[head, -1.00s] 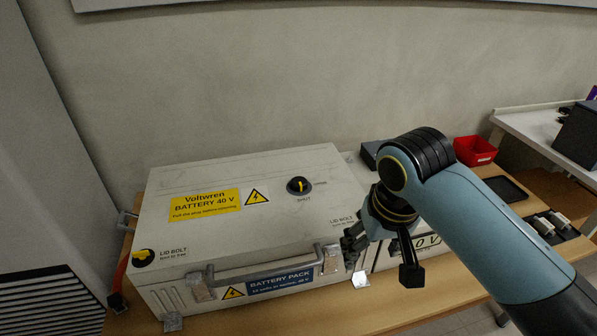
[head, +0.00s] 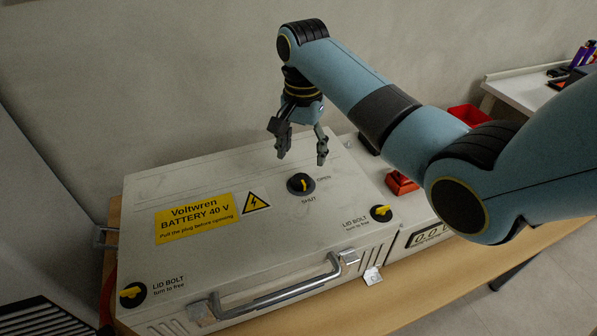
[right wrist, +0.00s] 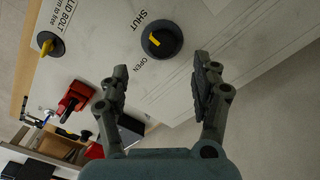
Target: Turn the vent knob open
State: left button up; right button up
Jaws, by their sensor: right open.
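The vent knob (head: 301,184) is a round black knob with a yellow pointer, on the lid of the white battery box (head: 260,245). OPEN and SHUT are printed beside it. In the head view the pointer lies nearer the SHUT side than the OPEN label. My right gripper (head: 301,158) is open and empty above the lid, just behind the knob in the picture. In the right wrist view the knob (right wrist: 162,40) shows beyond the fingertips of the right gripper (right wrist: 162,82), apart from them. My left gripper is not in view.
Lid bolts with yellow pointers sit at the left (head: 133,294) and right (head: 381,213) front corners. A metal handle (head: 280,293) runs along the front. A red switch (head: 401,183) and a red bin (head: 468,115) lie to the right. The lid around the knob is clear.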

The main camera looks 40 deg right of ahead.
aim_at(301, 178)
jog(key=f, duration=0.4)
jog(key=shift+w, duration=0.2)
notch_tip(301, 178, down, 4)
jog(key=shift+b, duration=0.4)
jog(key=c, duration=1.2)
jog(key=n+p, duration=0.2)
jog(key=shift+r+n+p, duration=0.2)
jog(key=shift+n+p, duration=0.1)
jog(key=shift+n, duration=0.1)
jog(key=n+p, duration=0.2)
jog(key=n, duration=0.2)
jog(key=shift+n, duration=0.3)
jog(key=n+p, duration=0.2)
jog(key=n, duration=0.3)
jog(key=shift+f, duration=0.1)
pick_arm(q)
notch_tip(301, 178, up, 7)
jog(key=p, duration=0.1)
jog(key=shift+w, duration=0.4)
pick_arm(e)
jog(key=n, duration=0.5)
jog(key=shift+n, duration=0.5)
